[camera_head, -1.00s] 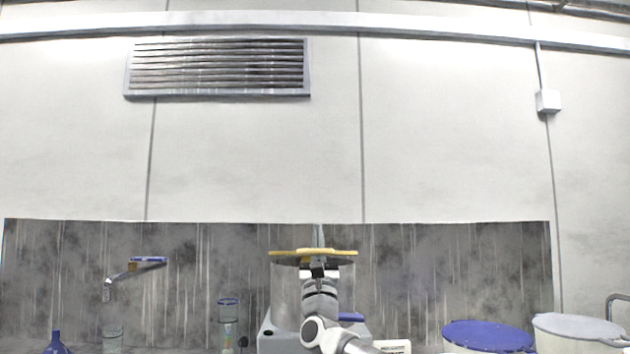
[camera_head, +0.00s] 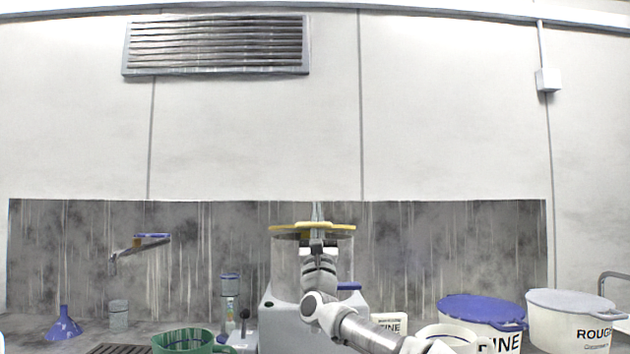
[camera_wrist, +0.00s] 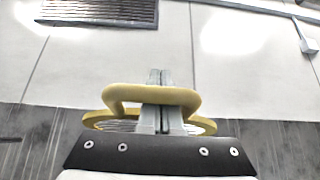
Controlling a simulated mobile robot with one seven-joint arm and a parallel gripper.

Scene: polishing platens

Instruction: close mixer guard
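The mixer guard (camera_head: 340,227) is a yellow-rimmed ring above the grey mixer (camera_head: 283,314) in the head view; it looks raised. In the wrist view the yellow guard (camera_wrist: 117,95) shows a front loop with wire bars behind it. My gripper (camera_head: 317,211) points upward at the guard's middle, its fingertips above the yellow rim. In the wrist view my gripper (camera_wrist: 159,75) has its two grey fingers side by side with only a thin line between them. The yellow loop crosses in front of the fingers; contact is unclear. My arm hides part of the mixer.
A blue-lidded tub (camera_head: 482,309) and a white-lidded tub (camera_head: 570,312) stand at right. A green basin (camera_head: 183,339), a blue funnel (camera_head: 63,325) and a clear cylinder with a blue top (camera_head: 229,297) stand at left. A tap (camera_head: 140,245) juts from the splashback.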

